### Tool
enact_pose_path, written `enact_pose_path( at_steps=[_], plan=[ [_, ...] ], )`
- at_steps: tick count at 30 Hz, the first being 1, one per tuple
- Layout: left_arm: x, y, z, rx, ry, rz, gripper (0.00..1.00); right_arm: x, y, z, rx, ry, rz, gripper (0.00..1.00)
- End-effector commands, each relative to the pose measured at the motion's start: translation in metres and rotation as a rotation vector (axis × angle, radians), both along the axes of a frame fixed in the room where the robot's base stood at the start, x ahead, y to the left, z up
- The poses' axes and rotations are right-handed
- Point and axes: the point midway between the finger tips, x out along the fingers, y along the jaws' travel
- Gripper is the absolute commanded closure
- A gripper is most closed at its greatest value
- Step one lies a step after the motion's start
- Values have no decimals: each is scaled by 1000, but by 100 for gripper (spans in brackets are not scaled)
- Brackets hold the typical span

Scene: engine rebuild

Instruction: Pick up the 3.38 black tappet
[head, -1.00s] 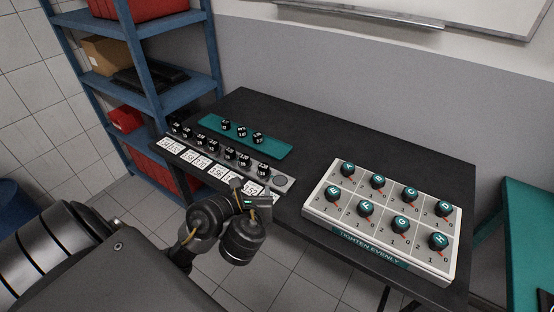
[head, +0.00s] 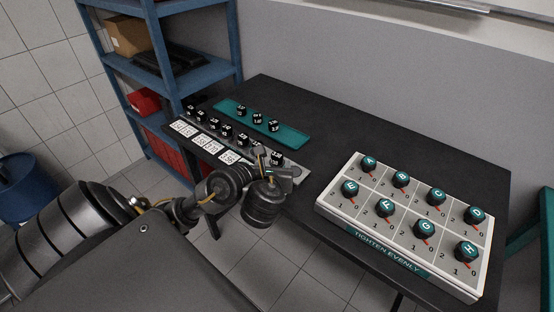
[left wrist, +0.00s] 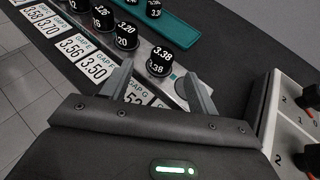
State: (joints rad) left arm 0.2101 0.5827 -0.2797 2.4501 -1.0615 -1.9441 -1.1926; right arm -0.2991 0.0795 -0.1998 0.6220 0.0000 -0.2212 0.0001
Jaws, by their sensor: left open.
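The 3.38 black tappet (left wrist: 160,62) stands at the near end of a row of black tappets on a grey rail, its white label readable in the left wrist view. It shows partly in the head view (head: 277,157), right by my gripper. My left gripper (left wrist: 158,76) is open and empty, its fingertips on either side of the tappet in the picture. In the head view the left gripper (head: 274,165) is over the rail's near end. I cannot tell whether the fingers touch the tappet. My right gripper is not in view.
White gap cards (head: 205,143) line the rail's front. A teal tray (head: 294,139) with 3 tappets lies behind it. A white board of lettered knobs (head: 365,225) stands to the right. The table (head: 350,125) is bare at the back. Blue shelves (head: 180,75) stand at the left.

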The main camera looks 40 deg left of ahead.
Motion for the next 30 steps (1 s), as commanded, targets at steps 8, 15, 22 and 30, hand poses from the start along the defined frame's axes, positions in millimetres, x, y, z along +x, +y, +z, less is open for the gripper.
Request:
enact_pose_path(
  at_steps=[8, 15, 22, 30],
  plan=[
    [7, 5, -3, 0, 0, 1, 40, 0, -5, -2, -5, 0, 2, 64],
    [34, 20, -18, 2, 0, 3, 40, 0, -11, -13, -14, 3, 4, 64],
    [45, 28, -22, -1, 1, 1, 40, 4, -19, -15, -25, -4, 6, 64],
    [45, 28, -22, -2, 1, 1, 53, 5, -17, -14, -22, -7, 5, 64]
  ],
)
